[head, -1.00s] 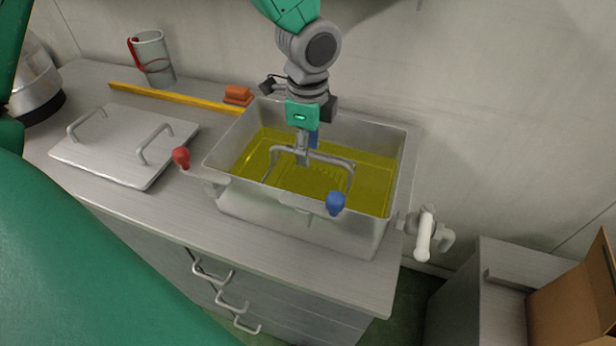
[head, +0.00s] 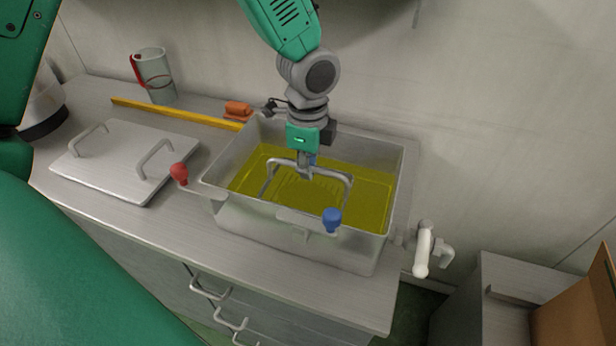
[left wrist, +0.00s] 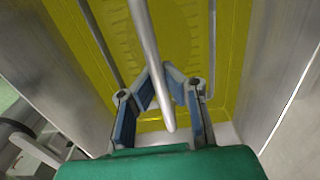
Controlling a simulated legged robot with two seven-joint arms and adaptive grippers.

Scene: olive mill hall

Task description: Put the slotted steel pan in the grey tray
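The slotted steel pan (head: 300,197) lies under yellow-green oil in the steel tank (head: 250,228). Its arched handle (head: 332,172) rises above the oil, and slots show faintly through it. In the left wrist view the handle bar (left wrist: 148,45) runs between the blue finger pads of my left gripper (left wrist: 159,72), which press close on both sides. In the head view my left gripper (head: 307,166) points down at the middle of the handle. I cannot make out a grey tray in these views. My right gripper is not in view.
A lid with two handles (head: 118,175) lies left of the tank. A jug (head: 157,78), yellow bar (head: 170,112) and orange block (head: 238,108) are behind. A white tap (head: 423,250) sticks out right.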

